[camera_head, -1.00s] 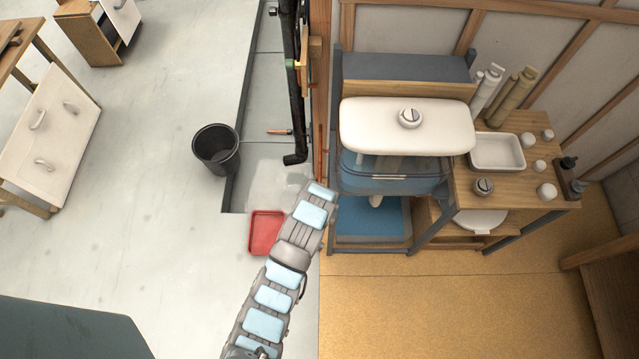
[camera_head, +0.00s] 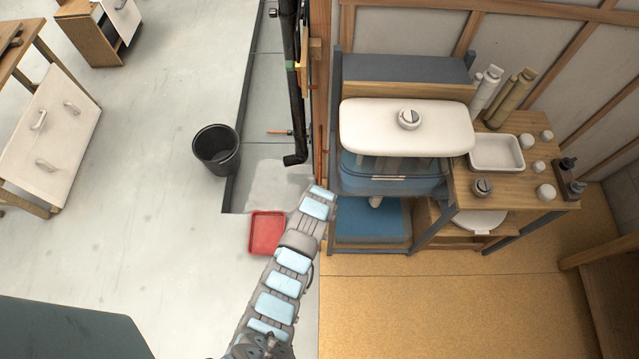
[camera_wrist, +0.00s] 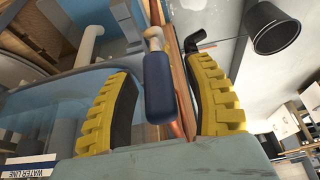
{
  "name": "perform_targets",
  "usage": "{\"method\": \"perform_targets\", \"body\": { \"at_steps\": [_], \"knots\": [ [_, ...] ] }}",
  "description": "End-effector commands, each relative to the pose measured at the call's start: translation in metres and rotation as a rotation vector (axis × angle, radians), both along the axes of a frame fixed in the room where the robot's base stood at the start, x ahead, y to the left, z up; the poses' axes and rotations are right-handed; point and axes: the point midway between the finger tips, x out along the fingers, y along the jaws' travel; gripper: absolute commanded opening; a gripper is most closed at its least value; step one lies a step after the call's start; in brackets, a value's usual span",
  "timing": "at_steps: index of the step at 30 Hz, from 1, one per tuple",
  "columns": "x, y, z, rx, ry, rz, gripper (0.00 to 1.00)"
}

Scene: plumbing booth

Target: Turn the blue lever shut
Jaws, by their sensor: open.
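The blue lever (camera_wrist: 159,85) shows in the wrist view as a dark blue rounded grip on a pale metal stem. Its grip points towards the palm. My gripper (camera_wrist: 160,70) is open, with one yellow ribbed finger on each side of the lever. Gaps show between the lever and both fingers, so I see no clear contact. In the head view I cannot make out the lever or the gripper's fingers.
A copper pipe (camera_wrist: 180,75) runs close behind the lever. A white cistern (camera_head: 405,128) on a frame stands to the right in the head view. A black bucket (camera_head: 216,149) and a red tray (camera_head: 267,232) are on the floor left of the dark drainpipe (camera_head: 294,100).

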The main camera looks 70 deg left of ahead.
Motion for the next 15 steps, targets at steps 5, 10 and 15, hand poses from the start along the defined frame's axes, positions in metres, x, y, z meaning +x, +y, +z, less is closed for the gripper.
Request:
{"method": "perform_targets", "body": {
  "at_steps": [5,10,15],
  "knots": [
    [-0.0002,-0.0001,-0.0009,-0.001,0.001,0.000,0.52],
    [-0.0004,0.0000,-0.0009,-0.001,0.001,0.000,0.38],
    [-0.0005,0.0000,-0.0009,-0.001,0.001,0.000,0.00]
  ]
}}
